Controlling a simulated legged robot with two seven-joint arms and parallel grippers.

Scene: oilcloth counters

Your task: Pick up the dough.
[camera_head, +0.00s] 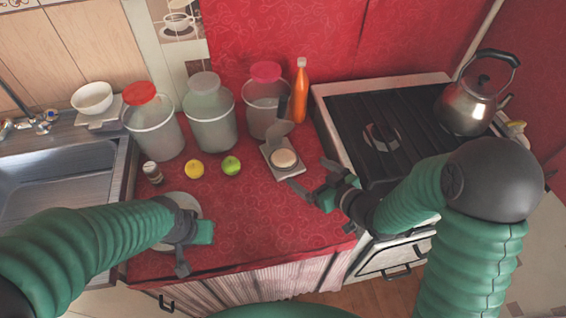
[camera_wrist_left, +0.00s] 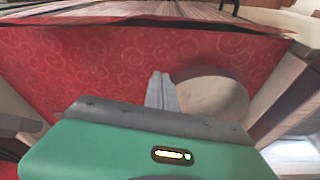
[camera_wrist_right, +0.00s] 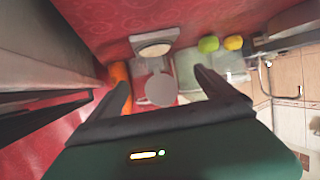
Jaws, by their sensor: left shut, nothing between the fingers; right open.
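The dough (camera_head: 284,158) is a pale round disc lying on an open press (camera_head: 291,172) on the red counter, with the press's grey lid raised behind it. In the right wrist view the dough (camera_wrist_right: 154,50) shows beyond my fingers, with the round grey lid (camera_wrist_right: 160,90) nearer the middle. My right gripper (camera_head: 309,178) is open and empty, just to the right of the press and apart from the dough. My left gripper (camera_head: 183,268) is shut and empty near the counter's front edge; its closed fingers show in the left wrist view (camera_wrist_left: 160,92).
A lime (camera_head: 231,165), a lemon (camera_head: 190,170) and a small shaker (camera_head: 152,172) stand left of the press. Jars and an orange bottle (camera_head: 301,92) stand behind. The stove (camera_head: 385,125) and kettle (camera_head: 465,107) are right.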

